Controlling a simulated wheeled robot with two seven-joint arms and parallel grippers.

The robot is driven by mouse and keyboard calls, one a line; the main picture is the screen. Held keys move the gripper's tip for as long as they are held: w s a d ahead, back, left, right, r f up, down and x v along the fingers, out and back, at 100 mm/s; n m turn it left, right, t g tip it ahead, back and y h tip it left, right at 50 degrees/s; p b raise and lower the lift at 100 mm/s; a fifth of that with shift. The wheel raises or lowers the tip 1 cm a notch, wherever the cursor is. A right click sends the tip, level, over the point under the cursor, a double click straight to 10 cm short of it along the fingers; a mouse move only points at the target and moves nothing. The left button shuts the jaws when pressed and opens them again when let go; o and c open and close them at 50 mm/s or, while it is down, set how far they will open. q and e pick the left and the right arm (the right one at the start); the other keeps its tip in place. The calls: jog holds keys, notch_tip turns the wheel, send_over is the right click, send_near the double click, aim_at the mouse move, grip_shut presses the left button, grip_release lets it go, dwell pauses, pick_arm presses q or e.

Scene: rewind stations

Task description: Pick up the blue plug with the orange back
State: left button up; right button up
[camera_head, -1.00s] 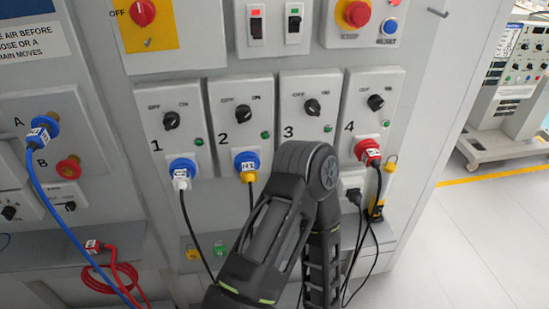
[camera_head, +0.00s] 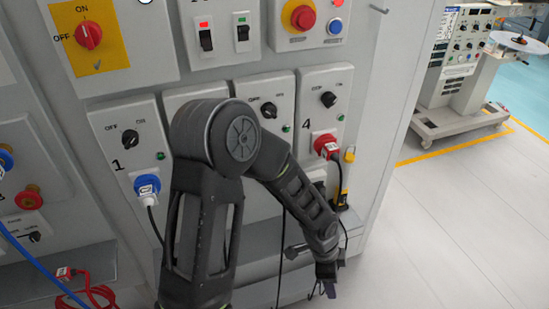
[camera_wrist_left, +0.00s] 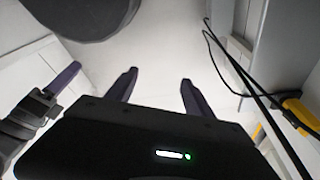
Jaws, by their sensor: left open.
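The blue plug with the orange back is hidden in the head view; my arm covers the socket of station 2. A blue plug with a white back (camera_head: 147,187) sits in station 1. My left gripper (camera_head: 326,288) is low at the right of the head view, below station 4, only partly visible. In the left wrist view my left gripper (camera_wrist_left: 160,77) is open, with nothing between its fingers. Part of another gripper, seemingly my right (camera_wrist_left: 50,95), shows at the left of that view; its opening is unclear.
A red plug (camera_head: 326,147) sits in station 4, with black cables hanging below. Black cables (camera_wrist_left: 240,75) and a yellow part (camera_wrist_left: 300,115) lie right of my left gripper in the wrist view. A red coiled lead (camera_head: 90,293) lies at lower left. Open floor (camera_head: 470,220) is at the right.

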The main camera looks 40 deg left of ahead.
pick_arm(q)
jog(key=w+a+r+m+y+p, duration=0.1)
jog(key=a+r+m, duration=0.3)
jog(key=r, duration=0.6)
jog(key=w+a+r+m+t+y, duration=0.1)
jog(key=a+r+m+y, duration=0.2)
jog(key=a+r, duration=0.6)
jog(key=w+a+r+m+y+p, duration=0.1)
jog(key=a+r+m, duration=0.4)
jog(key=r, duration=0.8)
jog(key=shift+w+a+m+y+p, duration=0.3)
jog(key=shift+w+a+y, duration=0.15)
jog(key=shift+a+y, duration=0.3)
pick_arm(e)
notch_tip(320, 180, up, 4)
jog(key=shift+s+f, duration=0.1)
jog(key=shift+f, duration=0.1)
pick_arm(q)
jog(key=shift+a+f, duration=0.1)
jog(key=shift+x, duration=1.25)
jog(key=shift+d+p+x, duration=0.1)
jog(key=shift+p+x, duration=0.15)
jog(key=shift+x, duration=1.05)
jog(key=shift+d+p+x, duration=0.15)
jog(key=shift+p+x, duration=0.05)
jog(key=shift+x, duration=1.15)
pick_arm(e)
jog(key=shift+r, duration=0.35)
